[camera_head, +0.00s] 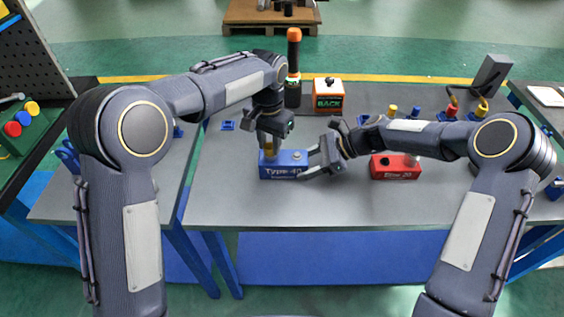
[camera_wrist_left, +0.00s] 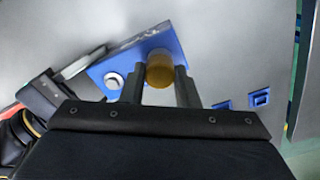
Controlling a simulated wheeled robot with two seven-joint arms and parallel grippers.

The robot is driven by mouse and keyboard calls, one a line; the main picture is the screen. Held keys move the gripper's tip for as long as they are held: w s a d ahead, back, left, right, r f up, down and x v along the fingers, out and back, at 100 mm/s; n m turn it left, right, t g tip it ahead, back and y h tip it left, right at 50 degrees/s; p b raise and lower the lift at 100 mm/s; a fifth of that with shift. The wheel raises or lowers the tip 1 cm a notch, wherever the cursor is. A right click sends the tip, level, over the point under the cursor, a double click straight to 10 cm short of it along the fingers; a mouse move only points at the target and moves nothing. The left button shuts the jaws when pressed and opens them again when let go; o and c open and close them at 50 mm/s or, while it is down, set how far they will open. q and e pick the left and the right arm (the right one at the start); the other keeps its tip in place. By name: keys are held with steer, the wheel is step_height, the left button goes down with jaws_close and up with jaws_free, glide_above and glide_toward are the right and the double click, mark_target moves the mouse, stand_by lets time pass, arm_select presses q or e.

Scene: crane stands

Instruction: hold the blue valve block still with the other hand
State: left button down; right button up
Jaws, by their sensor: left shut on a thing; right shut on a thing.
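The blue valve block (camera_head: 283,170), lettered "Type 40", stands on the grey table. My left gripper (camera_head: 268,147) comes down from above and is shut on the yellow-brown knob on top of the block. In the left wrist view the knob (camera_wrist_left: 160,68) sits between the two fingers (camera_wrist_left: 160,88), and the blue block (camera_wrist_left: 115,68) with a white round fitting shows beside it. My right gripper (camera_head: 316,168) reaches in from the right and is shut on the right end of the blue block. Part of the block's end is hidden by its fingers.
A red block (camera_head: 395,172) lettered "Elbow 20" stands on the table to the right. An orange-and-black box (camera_head: 328,96) and a black cylinder with an orange top (camera_head: 293,70) stand behind. Small blue parts lie at the back left. The table front is clear.

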arm_select(q)
steer(key=shift+r, duration=0.1)
steer(key=n, duration=0.4)
steer(key=shift+d, duration=0.1)
steer(key=shift+n, duration=0.6)
steer(key=n, duration=0.3)
steer(key=shift+n, duration=1.1)
steer(key=shift+r, duration=0.1)
steer(key=shift+n, duration=0.9)
steer(key=n, duration=0.3)
